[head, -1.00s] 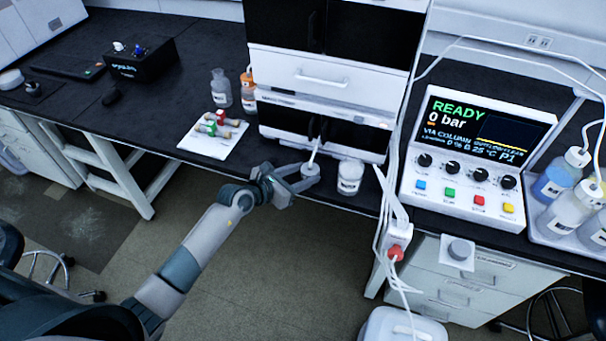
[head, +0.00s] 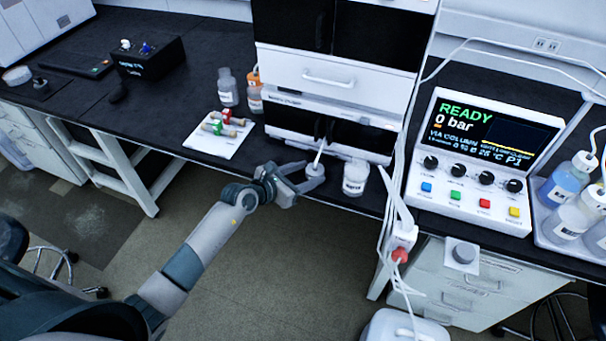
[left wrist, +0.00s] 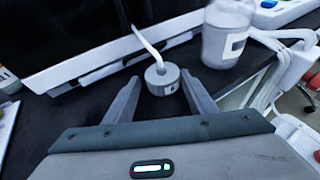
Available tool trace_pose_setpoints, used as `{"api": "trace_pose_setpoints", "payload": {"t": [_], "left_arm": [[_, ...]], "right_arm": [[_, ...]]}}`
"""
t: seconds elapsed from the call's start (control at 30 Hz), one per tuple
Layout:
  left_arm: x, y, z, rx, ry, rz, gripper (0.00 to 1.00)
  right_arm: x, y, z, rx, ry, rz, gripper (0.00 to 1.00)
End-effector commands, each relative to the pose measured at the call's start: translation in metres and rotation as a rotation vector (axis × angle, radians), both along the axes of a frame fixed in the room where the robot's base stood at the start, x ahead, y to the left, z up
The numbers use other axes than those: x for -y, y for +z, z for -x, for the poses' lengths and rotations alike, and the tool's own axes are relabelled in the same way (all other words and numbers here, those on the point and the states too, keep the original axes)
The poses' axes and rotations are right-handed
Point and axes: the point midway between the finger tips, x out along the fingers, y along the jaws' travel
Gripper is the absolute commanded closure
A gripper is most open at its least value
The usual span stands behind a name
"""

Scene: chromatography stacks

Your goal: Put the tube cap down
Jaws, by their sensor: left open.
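The tube cap (head: 315,170) is a small grey-white disc with a thin white tube rising from its top. It is at the front edge of the black bench, below the white and black instrument stack. In the left wrist view the cap (left wrist: 162,78) lies between the fingertips of my left gripper (left wrist: 158,85), with dark gaps on both sides. My left gripper (head: 304,177) is open around the cap in the head view. Whether the cap's underside rests fully on the bench is hard to tell. My right gripper is not in view.
A white-lidded jar (head: 355,177) stands just right of the cap. A white mat (head: 213,143) with red- and green-ended columns lies to the left, with bottles (head: 228,88) behind it. The instrument stack (head: 325,75) rises close behind. White cables hang at the right.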

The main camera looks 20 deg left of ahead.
Motion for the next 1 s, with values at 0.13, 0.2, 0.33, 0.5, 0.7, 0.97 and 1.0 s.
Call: {"api": "trace_pose_setpoints", "payload": {"t": [0.13, 0.2, 0.33, 0.5, 0.7, 0.97, 1.0], "left_arm": [[0.007, -0.015, 0.009, -0.035, -0.016, -0.006, 0.39], [0.007, -0.012, 0.009, -0.035, -0.016, -0.006, 0.39], [0.007, -0.003, 0.009, -0.034, -0.015, -0.004, 0.39], [-0.008, 0.007, 0.031, -0.030, -0.013, -0.004, 0.39], [-0.027, 0.025, 0.062, -0.024, -0.010, -0.005, 0.39], [-0.045, 0.043, 0.092, -0.019, -0.009, -0.003, 0.39], [-0.047, 0.045, 0.095, -0.020, -0.009, -0.002, 0.39]], "right_arm": [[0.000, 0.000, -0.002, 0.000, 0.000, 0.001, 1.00], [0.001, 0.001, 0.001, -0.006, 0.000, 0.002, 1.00], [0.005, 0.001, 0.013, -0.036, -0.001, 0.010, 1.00], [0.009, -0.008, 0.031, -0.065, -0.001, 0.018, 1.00], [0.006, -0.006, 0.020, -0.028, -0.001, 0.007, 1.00], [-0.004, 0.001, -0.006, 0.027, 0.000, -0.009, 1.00], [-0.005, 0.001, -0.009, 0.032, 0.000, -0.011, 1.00]]}}
